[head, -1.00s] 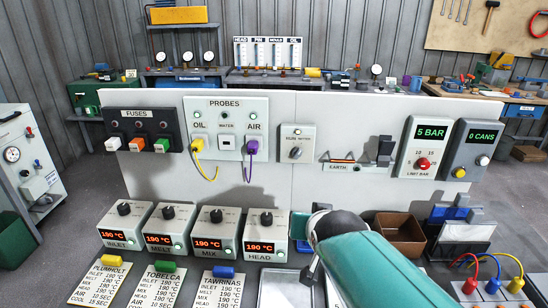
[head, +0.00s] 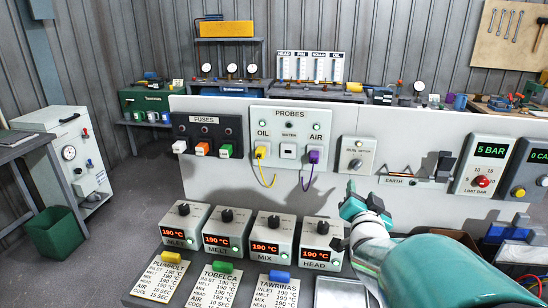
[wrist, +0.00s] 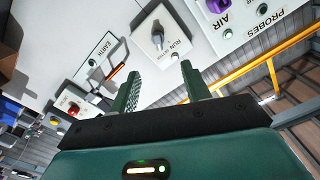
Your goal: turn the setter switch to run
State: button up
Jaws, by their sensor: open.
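The setter switch is a dark rotary knob on a small white box (head: 355,155) on the upright white panel, right of the probes box. It also shows upside down in the wrist view as a knob (wrist: 157,38), with "RUN" legible on its plate. I cannot tell for sure which label the knob points to. My teal gripper (head: 363,201) is raised in front of the panel, below the switch box. In the wrist view my gripper (wrist: 160,72) has its two fingers apart and nothing between them, with the knob beyond the fingertips.
The probes box (head: 289,145) with yellow and purple plugs is left of the switch. The earth rail (head: 398,181) and the limit bar box (head: 484,165) are to its right. Several heater boxes (head: 257,238) stand on the bench below. The air before the switch looks clear.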

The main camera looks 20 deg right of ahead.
aim_at(359, 166)
jog(key=x, duration=1.3)
jog(key=shift+d, duration=0.4)
jog(key=shift+w, duration=0.2)
jog(key=shift+c, duration=0.2)
jog(key=c, duration=1)
